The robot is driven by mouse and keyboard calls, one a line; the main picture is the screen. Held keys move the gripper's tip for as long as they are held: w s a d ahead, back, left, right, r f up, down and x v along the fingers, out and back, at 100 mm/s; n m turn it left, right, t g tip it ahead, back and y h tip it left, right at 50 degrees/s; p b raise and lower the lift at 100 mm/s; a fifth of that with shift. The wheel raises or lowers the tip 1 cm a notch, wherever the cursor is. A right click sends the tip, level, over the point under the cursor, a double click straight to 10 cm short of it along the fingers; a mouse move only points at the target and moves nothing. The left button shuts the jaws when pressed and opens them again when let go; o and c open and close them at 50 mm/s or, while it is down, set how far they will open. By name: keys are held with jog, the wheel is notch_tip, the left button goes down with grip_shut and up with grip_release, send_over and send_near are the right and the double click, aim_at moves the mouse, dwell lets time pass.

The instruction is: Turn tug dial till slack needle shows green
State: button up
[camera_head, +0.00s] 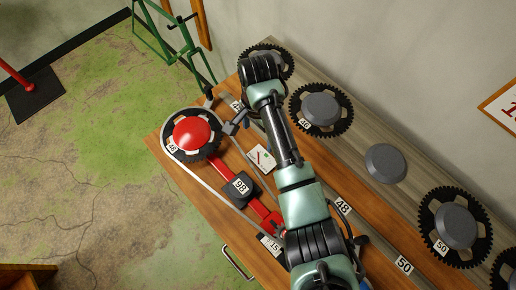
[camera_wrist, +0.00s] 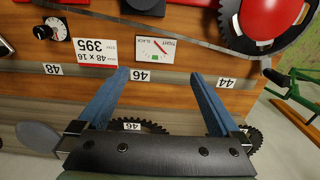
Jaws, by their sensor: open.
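The slack gauge (camera_wrist: 155,49) is a small white card with inverted print and coloured marks, just beyond my fingertips in the wrist view; it also shows in the head view (camera_head: 262,160). Its needle is too small to read surely. A small black dial (camera_wrist: 43,32) on a white round base sits at upper left in the wrist view, possibly the tug dial. In the head view I cannot make it out. My gripper (camera_wrist: 160,74) is open, with two blue fingers apart and nothing between them.
A chain loops around the red-capped chainring (camera_head: 192,131) along the bench. A black numbered block (camera_head: 240,186) sits on a red bar inside the loop. A 395 card (camera_wrist: 95,52) is beside the dial.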

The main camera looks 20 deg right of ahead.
jog(key=shift+r+p, duration=1.4)
jog(key=shift+r, duration=0.45)
jog(key=shift+w, duration=0.1)
